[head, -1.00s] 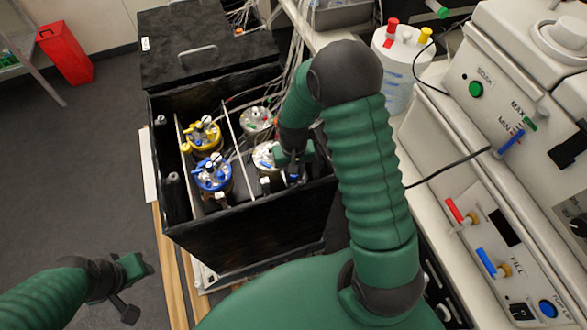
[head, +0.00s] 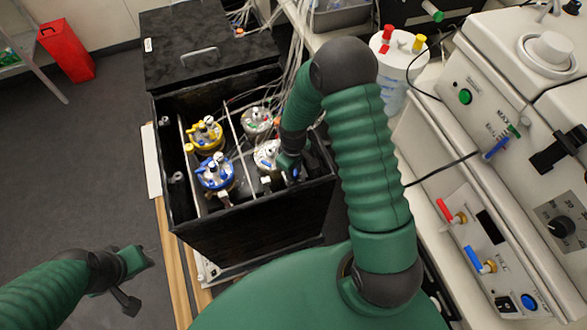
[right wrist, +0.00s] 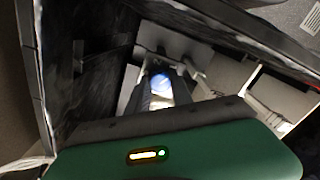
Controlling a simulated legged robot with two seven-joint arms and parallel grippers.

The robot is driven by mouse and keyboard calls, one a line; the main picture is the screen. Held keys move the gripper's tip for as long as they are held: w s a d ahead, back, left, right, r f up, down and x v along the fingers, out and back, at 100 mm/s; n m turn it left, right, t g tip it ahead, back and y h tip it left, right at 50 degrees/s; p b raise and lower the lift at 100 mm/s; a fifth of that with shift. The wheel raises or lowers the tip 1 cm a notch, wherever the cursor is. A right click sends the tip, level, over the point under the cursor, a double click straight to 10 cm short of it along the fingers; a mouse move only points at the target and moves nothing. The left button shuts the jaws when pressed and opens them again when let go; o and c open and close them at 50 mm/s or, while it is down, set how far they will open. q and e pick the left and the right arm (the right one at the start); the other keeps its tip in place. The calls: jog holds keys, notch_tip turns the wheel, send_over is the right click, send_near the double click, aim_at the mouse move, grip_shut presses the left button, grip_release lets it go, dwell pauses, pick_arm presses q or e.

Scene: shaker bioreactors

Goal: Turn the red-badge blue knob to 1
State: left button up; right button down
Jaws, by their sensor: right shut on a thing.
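My right gripper (head: 290,165) reaches down into the right side of the open black box, at the vessel with a pale top (head: 266,155). In the right wrist view its dark fingers are shut on a small blue knob (right wrist: 160,83). The knob is mostly hidden in the head view by the gripper. I cannot make out a red badge or the number the knob points to. My left gripper (head: 131,281) hangs over the floor at lower left, away from the box; its jaw state is unclear.
The black box (head: 250,232) holds several vessels, among them a yellow-topped one (head: 205,134) and a blue-topped one (head: 214,170), with thin dividers between. A machine with switches and a dial (head: 480,225) stands at right. Bare floor (head: 80,170) lies at left.

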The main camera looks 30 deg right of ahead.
jog(key=shift+w, duration=0.15)
dwell(0.3)
jog(key=c, duration=1.1)
grip_release()
jog(key=shift+c, duration=0.2)
jog(key=shift+r, duration=0.1)
notch_tip(320, 180, up, 17)
jog(key=p, duration=0.1)
jog(key=shift+f, duration=0.2)
jog(key=s+a+r+m+t, duration=0.2)
jog(key=s+a+m, duration=0.1)
jog(key=s+a, duration=0.4)
jog(key=shift+s+a+m+t, duration=0.15)
jog(key=shift+s+m+t, duration=0.2)
jog(key=shift+s, duration=0.7)
